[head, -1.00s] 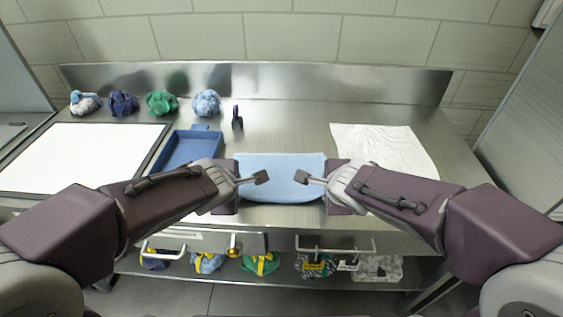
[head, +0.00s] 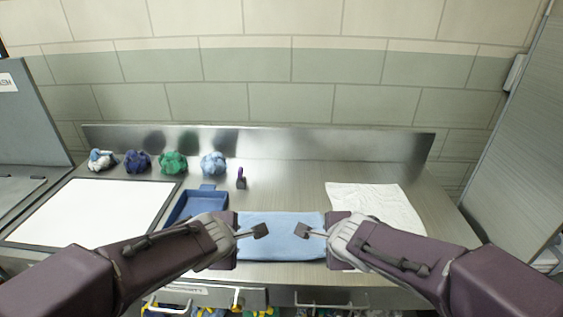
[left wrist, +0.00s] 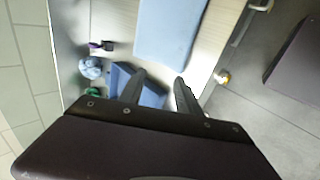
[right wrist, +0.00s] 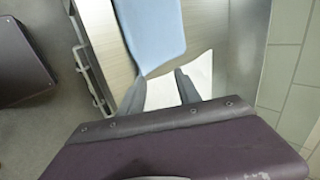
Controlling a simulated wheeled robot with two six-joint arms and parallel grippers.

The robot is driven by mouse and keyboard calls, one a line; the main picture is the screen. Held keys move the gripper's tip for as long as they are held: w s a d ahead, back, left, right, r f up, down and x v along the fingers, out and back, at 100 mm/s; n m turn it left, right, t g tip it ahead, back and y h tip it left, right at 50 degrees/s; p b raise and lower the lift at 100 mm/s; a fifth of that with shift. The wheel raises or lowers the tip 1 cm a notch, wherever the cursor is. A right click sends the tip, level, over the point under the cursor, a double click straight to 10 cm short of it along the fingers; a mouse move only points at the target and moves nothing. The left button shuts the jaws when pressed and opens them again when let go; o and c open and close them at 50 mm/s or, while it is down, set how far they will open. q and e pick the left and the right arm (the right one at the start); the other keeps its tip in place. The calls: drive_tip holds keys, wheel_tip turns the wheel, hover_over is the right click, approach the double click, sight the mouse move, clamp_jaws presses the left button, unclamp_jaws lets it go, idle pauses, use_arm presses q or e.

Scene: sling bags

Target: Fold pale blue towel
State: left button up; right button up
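The pale blue towel (head: 281,246) lies flat as a smooth, wide rectangle at the front middle of the metal counter. It also shows in the left wrist view (left wrist: 168,28) and the right wrist view (right wrist: 152,30). My left gripper (head: 263,230) appears over its left part in the head view. My right gripper (head: 299,230) appears over its right part. In the left wrist view my left gripper (left wrist: 160,84) has its fingers apart and nothing between them. In the right wrist view my right gripper (right wrist: 160,83) also has parted, empty fingers. My arms hide the towel's side edges.
A blue tray (head: 181,207) lies left of the towel, beside a white board with a dark frame (head: 90,212). A white cloth (head: 372,205) lies to the right. Several crumpled bundles (head: 173,163) and a small dark purple item (head: 241,178) stand behind.

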use_arm(q)
drive_tip(key=s+a+f+n+g+y+p, duration=0.1)
drive_tip(key=s+a+f+g+p, duration=0.25)
drive_tip(key=a, duration=0.45)
use_arm(e)
drive_tip(key=s+d+f+m+g+h, duration=0.1)
drive_tip(key=s+d+f+g, duration=0.25)
drive_tip(key=d, duration=0.45)
use_arm(q)
drive_tip(key=s+d+f+m+g, duration=0.1)
drive_tip(key=s+f+m, duration=0.1)
drive_tip(key=s+m, duration=0.3)
drive_tip(key=s+f+m+g+h+p, duration=0.1)
drive_tip(key=s+m, duration=0.3)
drive_tip(key=m, duration=0.9)
drive_tip(key=shift+s+d+f+m+g+p, duration=0.3)
drive_tip(key=shift+s+d+f+m+g, duration=0.1)
drive_tip(key=shift+f+g, duration=0.35)
use_arm(e)
drive_tip(key=s+a+f+n+g, duration=0.1)
drive_tip(key=s+f+n, duration=0.1)
drive_tip(key=s+n, duration=0.3)
drive_tip(key=s+f+n+g+y, duration=0.1)
drive_tip(key=s+n, duration=0.3)
drive_tip(key=n, duration=0.9)
drive_tip(key=shift+s+a+f+n+g, duration=0.4)
drive_tip(key=shift+f+g, duration=0.25)
drive_tip(key=shift+f, duration=0.2)
